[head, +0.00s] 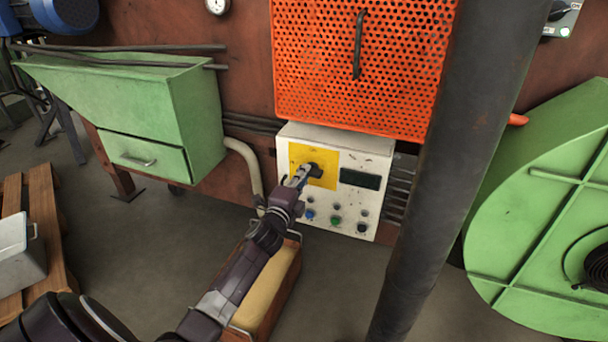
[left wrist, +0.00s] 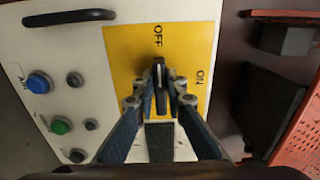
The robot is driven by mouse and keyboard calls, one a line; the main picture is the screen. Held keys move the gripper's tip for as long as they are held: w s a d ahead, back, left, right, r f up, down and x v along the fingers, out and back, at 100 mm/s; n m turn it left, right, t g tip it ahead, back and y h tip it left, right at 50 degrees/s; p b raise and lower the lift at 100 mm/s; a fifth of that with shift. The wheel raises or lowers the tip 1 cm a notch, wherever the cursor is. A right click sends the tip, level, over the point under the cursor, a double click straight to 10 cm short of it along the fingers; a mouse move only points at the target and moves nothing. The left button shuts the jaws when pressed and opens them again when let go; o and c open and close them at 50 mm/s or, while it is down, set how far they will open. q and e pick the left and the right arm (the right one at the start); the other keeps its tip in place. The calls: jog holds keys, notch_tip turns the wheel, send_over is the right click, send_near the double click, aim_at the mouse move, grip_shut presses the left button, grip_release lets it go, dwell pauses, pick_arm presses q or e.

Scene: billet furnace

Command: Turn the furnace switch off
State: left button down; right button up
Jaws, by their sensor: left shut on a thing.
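The furnace switch is a black knob (head: 316,168) on a yellow plate (head: 328,154) on the white control box (head: 352,145). In the left wrist view the knob (left wrist: 160,88) stands between my fingertips, on the yellow plate (left wrist: 119,55) marked OFF at the top and ON at the right. The knob's visible bar lies upright in that view, its end toward OFF. My left gripper (head: 301,176) is shut on the knob, and it shows in the left wrist view (left wrist: 160,101). The fingers hide part of the knob. My right gripper is not in view.
An orange mesh guard (head: 362,60) hangs above. A thick dark pole (head: 450,170) stands at the right.

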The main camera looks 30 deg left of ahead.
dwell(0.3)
pick_arm(q)
jog(key=c, duration=2)
grip_release()
jog(key=shift+o, duration=0.2)
jog(key=v, duration=1.2)
jog(key=shift+f, duration=0.1)
